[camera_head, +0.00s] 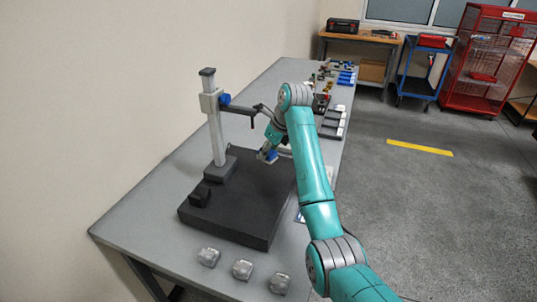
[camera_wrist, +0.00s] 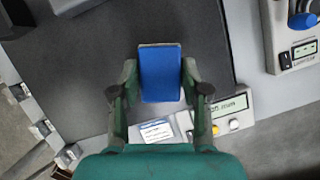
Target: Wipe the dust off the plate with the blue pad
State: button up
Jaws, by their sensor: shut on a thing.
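The blue pad (camera_wrist: 160,75) is between the two fingers of my gripper (camera_wrist: 159,88), which is shut on it. In the head view my gripper (camera_head: 267,153) is near the far right part of the dark plate (camera_head: 232,222), with a bit of blue at its tip. The plate is a thick, flat black slab, and its bare surface fills the middle of the wrist view (camera_wrist: 85,75). I cannot tell whether the pad touches the plate. I cannot make out dust on it. My arm hides part of the plate's right side.
A column (camera_head: 215,130) with a side arm stands at the plate's back left. A small black block (camera_head: 200,195) is on the plate's left. Three grey blocks (camera_head: 242,270) stand along the near table edge. A small display unit (camera_wrist: 222,112) is beside the plate.

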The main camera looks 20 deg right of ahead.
jog(key=shift+r, duration=0.1)
jog(key=shift+r, duration=1.4)
